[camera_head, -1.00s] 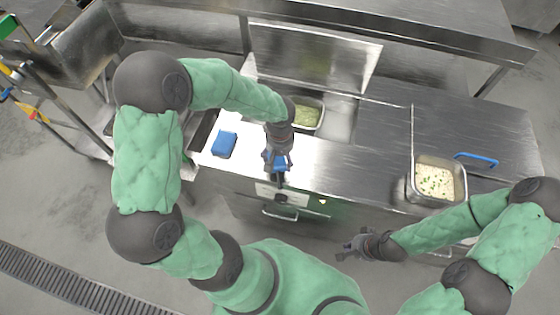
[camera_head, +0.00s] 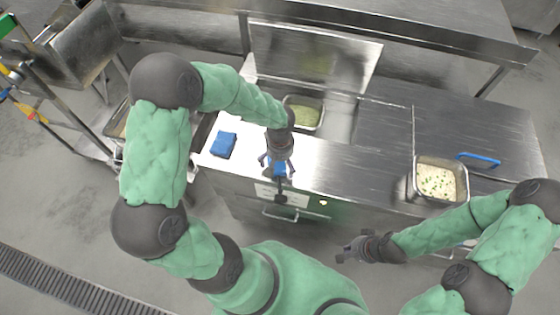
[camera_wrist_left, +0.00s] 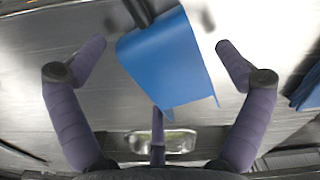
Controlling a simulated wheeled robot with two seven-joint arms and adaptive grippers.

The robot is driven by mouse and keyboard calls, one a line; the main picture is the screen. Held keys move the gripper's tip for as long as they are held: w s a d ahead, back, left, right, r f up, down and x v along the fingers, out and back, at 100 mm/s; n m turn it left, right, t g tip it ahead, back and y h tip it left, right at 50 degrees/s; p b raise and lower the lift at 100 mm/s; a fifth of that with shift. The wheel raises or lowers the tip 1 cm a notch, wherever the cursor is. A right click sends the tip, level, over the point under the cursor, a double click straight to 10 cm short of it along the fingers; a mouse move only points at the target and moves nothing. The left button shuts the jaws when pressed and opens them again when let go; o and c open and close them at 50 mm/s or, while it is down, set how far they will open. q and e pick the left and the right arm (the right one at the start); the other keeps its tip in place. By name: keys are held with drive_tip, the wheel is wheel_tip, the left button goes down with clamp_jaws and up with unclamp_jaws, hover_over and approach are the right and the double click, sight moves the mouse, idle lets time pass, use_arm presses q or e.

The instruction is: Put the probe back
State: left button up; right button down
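A blue piece (camera_head: 279,168) is at the counter's front edge, below my left gripper (camera_head: 277,166). In the left wrist view this blue piece (camera_wrist_left: 168,60) lies between the spread fingers of my left gripper (camera_wrist_left: 158,60), with gaps on both sides. A dark rod-like part (camera_wrist_left: 140,10) meets its upper edge there. A dark part (camera_head: 280,197) also shows just below the blue piece in the head view. I cannot tell where the probe ends and any holder begins. My right gripper (camera_head: 352,250) is low in front of the counter, apart from the blue piece.
A blue block (camera_head: 223,144) lies on the counter to the left. A pan of green food (camera_head: 304,98) is set behind my left gripper. A metal pan of white food (camera_head: 413,190) stands at right, near a blue handle (camera_head: 478,159). The counter between them is clear.

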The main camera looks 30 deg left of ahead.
use_arm(q)
drive_tip(key=shift+r, duration=0.3)
wheel_tip(320, 180, up, 12)
drive_tip(key=p, duration=0.2)
drive_tip(key=shift+f+p, duration=0.2)
drive_tip(key=shift+p, duration=0.1)
idle(1.3)
